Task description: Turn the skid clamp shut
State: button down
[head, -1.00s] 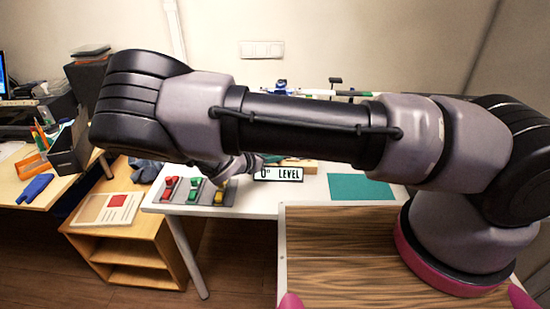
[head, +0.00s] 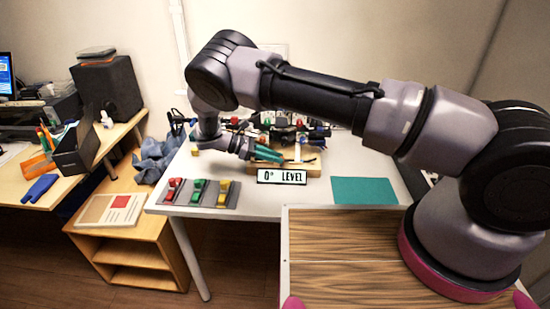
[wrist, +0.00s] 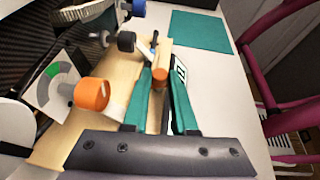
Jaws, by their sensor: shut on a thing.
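My gripper (head: 268,154) is low over the wooden board at the back of the white table, behind the "0° LEVEL" sign. In the wrist view my gripper's (wrist: 161,68) teal fingers close around a small part with an orange cylindrical end (wrist: 160,77), which I take to be the skid clamp's handle. The fingers hide most of the clamp, so I cannot tell its jaw position. The wooden board (wrist: 66,145) lies under it.
A larger orange knob (wrist: 90,95) and a dial with a green sector (wrist: 50,83) are left of my fingers. The "0° LEVEL" sign (head: 282,176) stands in front. Red, green and yellow switches (head: 197,193) sit front left. A teal mat (head: 364,190) lies right.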

jog(key=shift+w+m+g, duration=0.1)
jog(key=shift+m+g, duration=0.2)
jog(key=shift+g, duration=0.1)
jog(key=c, duration=0.7)
grip_release()
jog(key=shift+f, duration=0.1)
